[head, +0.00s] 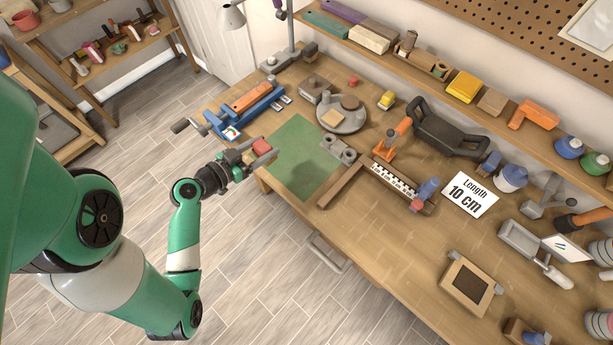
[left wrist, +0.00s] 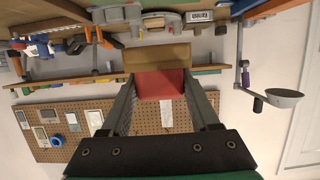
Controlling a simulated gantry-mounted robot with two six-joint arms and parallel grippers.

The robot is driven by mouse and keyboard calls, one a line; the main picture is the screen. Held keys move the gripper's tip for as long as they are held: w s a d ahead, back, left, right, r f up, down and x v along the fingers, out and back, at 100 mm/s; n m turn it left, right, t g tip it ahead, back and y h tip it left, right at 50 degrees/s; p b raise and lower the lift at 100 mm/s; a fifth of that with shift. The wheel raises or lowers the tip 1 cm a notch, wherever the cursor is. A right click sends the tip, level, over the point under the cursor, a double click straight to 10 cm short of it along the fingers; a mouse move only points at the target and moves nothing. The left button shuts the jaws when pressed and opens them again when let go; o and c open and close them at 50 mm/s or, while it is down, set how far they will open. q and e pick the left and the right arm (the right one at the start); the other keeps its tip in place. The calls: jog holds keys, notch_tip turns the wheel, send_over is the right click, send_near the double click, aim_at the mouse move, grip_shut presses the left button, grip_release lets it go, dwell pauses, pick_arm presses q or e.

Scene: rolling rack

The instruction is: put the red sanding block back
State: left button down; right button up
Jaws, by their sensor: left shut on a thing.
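The red sanding block (head: 262,146) is held between the fingers of my left gripper (head: 256,152), at the near left edge of the workbench. In the left wrist view the red block (left wrist: 160,84) sits between both finger ends of the gripper (left wrist: 160,90), with a tan block-like piece (left wrist: 157,57) directly beyond it. I cannot tell whether that piece belongs to the block. In the head view the gripper partly hides the block. My right gripper is not in view.
A green mat (head: 305,160) lies on the bench (head: 330,255) beside the gripper. A blue vise (head: 245,112) stands behind it, and a round grey stand (head: 345,116) farther right. A back shelf (head: 450,95) carries several blocks. A wooden rack (head: 145,45) stands far left.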

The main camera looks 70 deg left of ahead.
pick_arm(q)
jog(key=w+f+b, duration=0.1)
jog(key=b, duration=0.1)
jog(key=w+d+f+b, duration=0.1)
jog(key=b, duration=0.1)
jog(key=shift+w+d+f, duration=0.15)
jog(key=shift+w+f, duration=0.05)
jog(key=w+d+f+p, duration=0.1)
jog(key=w, duration=0.1)
jog(key=w+d+f+p, duration=0.1)
jog(key=w+f, duration=0.1)
jog(key=w, duration=0.1)
jog(key=w+d+f+p, duration=0.1)
jog(key=w+f, duration=0.1)
jog(key=shift+w+d+f+p, duration=0.1)
jog(key=shift+w+d+p, duration=0.05)
jog(key=shift+d+p, duration=0.15)
jog(key=shift+w+d+f, duration=0.1)
jog(key=shift+w+f, duration=0.1)
jog(key=shift+f, duration=0.15)
jog(key=shift+w+d+f+b, duration=0.15)
jog(key=shift+f+b, duration=0.1)
jog(key=shift+f, duration=0.65)
jog(key=shift+w+f+b, duration=0.1)
jog(key=shift+f+b, duration=0.1)
jog(key=shift+f, duration=0.7)
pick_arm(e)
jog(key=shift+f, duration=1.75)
